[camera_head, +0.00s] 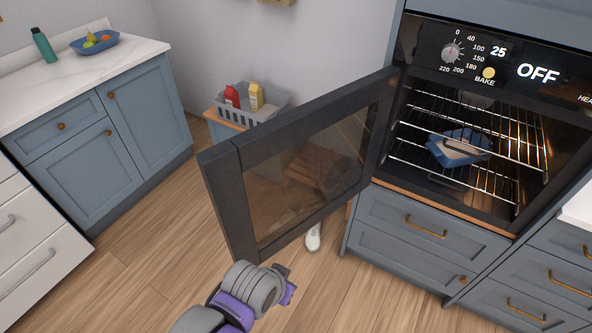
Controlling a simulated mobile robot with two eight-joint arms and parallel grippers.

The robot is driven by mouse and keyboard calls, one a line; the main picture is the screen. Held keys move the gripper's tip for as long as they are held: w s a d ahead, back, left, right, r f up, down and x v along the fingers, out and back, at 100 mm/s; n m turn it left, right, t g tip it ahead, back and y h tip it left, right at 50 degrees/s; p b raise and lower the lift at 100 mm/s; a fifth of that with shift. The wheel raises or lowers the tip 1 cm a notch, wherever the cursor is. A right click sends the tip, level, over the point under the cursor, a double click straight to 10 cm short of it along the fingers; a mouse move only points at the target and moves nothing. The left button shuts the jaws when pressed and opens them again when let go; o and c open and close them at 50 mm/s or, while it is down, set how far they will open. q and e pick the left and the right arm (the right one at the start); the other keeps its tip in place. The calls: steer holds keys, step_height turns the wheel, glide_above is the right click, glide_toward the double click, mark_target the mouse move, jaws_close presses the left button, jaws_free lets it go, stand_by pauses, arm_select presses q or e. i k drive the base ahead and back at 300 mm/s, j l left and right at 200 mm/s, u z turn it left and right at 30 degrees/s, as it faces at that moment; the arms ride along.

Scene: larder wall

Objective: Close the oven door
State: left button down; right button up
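The oven (470,150) is built into blue cabinetry at the right, and its cavity is visible. Its door (232,190) is hinged on the cavity's left side and stands wide open, swung out toward the left foreground. It has a dark frame and a see-through glass pane (315,170). An arm with grey and purple parts enters from the bottom edge, left of centre; I take it as my left. Its end (287,283) is just below and right of the door's lower free corner, apparently apart from it. Its fingers are not clear. My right gripper is out of view.
A blue dish (458,148) sits on the oven's wire racks. Drawers (425,228) are below the oven. Behind the door stands a grey basket (270,108) with cartons. A blue cabinet (150,110) is at the left. Wood floor (150,250) lies clear between.

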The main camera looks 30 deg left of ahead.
mark_target(268, 184)
steer(key=j+z, duration=0.15)
steer(key=j, duration=0.2)
steer(key=k+j+z, duration=0.1)
steer(key=j, duration=0.25)
steer(key=k+j+z, duration=0.15)
steer(key=j, duration=0.15)
steer(key=j+z, duration=0.15)
steer(key=j, duration=0.35)
steer(key=k+j+z, duration=0.2)
steer(key=j, duration=0.25)
steer(key=j+z, duration=0.15)
steer(key=j, duration=0.3)
steer(key=k+j+z, duration=0.15)
steer(key=j, duration=0.3)
